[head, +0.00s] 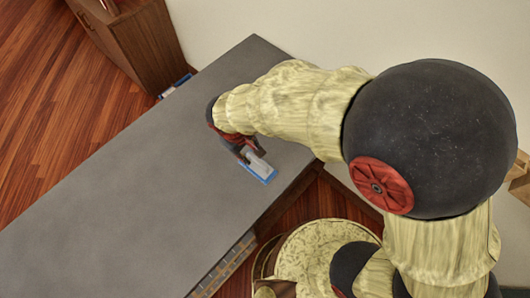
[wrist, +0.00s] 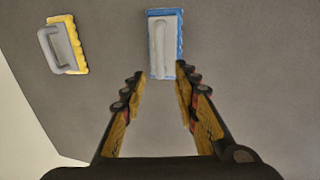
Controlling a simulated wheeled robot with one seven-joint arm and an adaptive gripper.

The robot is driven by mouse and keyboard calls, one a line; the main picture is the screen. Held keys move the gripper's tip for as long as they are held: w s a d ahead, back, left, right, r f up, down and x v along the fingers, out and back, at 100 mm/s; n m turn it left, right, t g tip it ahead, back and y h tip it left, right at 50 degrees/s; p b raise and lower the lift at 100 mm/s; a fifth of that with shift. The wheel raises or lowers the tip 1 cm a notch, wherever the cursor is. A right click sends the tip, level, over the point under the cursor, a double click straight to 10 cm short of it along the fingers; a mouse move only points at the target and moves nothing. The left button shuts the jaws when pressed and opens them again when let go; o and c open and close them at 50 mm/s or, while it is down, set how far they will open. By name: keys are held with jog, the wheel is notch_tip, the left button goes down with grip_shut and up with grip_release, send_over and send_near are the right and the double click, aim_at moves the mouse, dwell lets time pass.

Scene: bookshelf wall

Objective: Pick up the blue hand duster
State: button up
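The blue hand duster (head: 259,168) has a grey body and handle with a blue edge. It lies on the grey counter near its right edge in the head view. In the wrist view the blue hand duster (wrist: 165,18) is at top centre. My gripper (wrist: 160,77) is open and empty, with its fingertips in the picture to either side of the duster's near end. I cannot tell the height between them. In the head view my gripper (head: 250,148) is beside the duster and partly hidden by my arm.
A second, similar duster with a yellow edge (wrist: 62,46) lies to the left in the wrist view; it does not show in the head view. The grey counter (head: 120,200) is otherwise clear to the left. A wooden cabinet (head: 145,45) stands beyond the counter.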

aim_at(254, 158)
jog(key=f, duration=0.2)
jog(key=shift+w+d+f, duration=0.2)
jog(key=shift+f, duration=0.1)
jog(key=f, duration=0.2)
jog(key=d+f, duration=0.1)
jog(key=f, duration=0.1)
jog(key=shift+w+f+b, duration=0.2)
jog(key=shift+f+b, duration=0.15)
jog(key=shift+c, duration=0.2)
jog(key=c, duration=0.7)
grip_shut()
